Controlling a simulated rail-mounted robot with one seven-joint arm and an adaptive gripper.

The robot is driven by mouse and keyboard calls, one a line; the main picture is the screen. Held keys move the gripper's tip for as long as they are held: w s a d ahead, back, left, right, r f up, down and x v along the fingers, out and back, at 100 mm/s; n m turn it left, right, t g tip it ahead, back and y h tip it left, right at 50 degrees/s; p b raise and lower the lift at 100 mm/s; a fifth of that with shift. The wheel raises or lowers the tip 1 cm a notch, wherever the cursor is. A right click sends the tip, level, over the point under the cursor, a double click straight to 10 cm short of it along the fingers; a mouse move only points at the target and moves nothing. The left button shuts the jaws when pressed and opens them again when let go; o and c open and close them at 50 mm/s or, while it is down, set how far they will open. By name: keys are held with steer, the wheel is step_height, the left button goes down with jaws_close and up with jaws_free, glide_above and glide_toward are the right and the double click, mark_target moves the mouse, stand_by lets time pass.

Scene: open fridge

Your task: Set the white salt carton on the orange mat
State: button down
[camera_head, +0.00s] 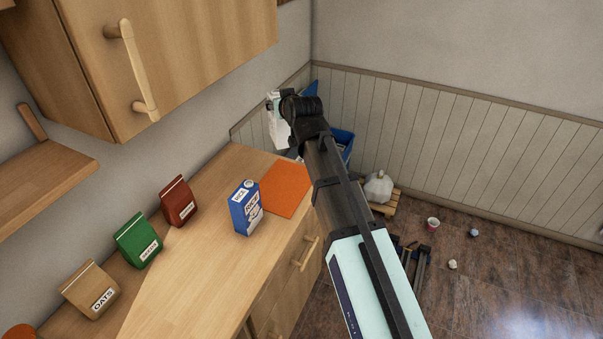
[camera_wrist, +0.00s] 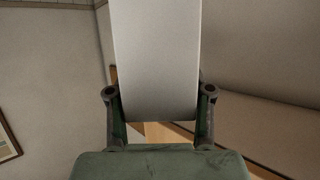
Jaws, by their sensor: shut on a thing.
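The white salt carton (camera_wrist: 157,55) fills the upper middle of the wrist view as a plain pale block. My gripper (camera_wrist: 158,105) is shut on it, with one finger on each side. In the head view, a white shape (camera_head: 278,130) at the end of my arm, in the air beyond the counter's far end, appears to be the carton; its label cannot be read. The orange mat (camera_head: 287,190) lies flat and bare on the counter, below and nearer than the carton. My arm hides part of the area right of the mat.
A blue and white box (camera_head: 245,208) stands on the counter just left of the mat. Red (camera_head: 178,201), green (camera_head: 137,241) and brown oats (camera_head: 90,289) bags stand along the wall. A wooden cupboard (camera_head: 190,45) hangs above. A blue bin (camera_head: 343,140) stands beyond the counter.

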step_height(320, 180, down, 20)
steer(key=p, duration=0.5)
stand_by(0.4)
steer(key=shift+c, duration=2.3)
jaws_free()
steer(key=shift+s+f, duration=0.1)
steer(key=b+v, duration=0.3)
steer(key=v, duration=0.9)
steer(key=shift+r+b, duration=0.25)
steer(key=shift+b, duration=0.05)
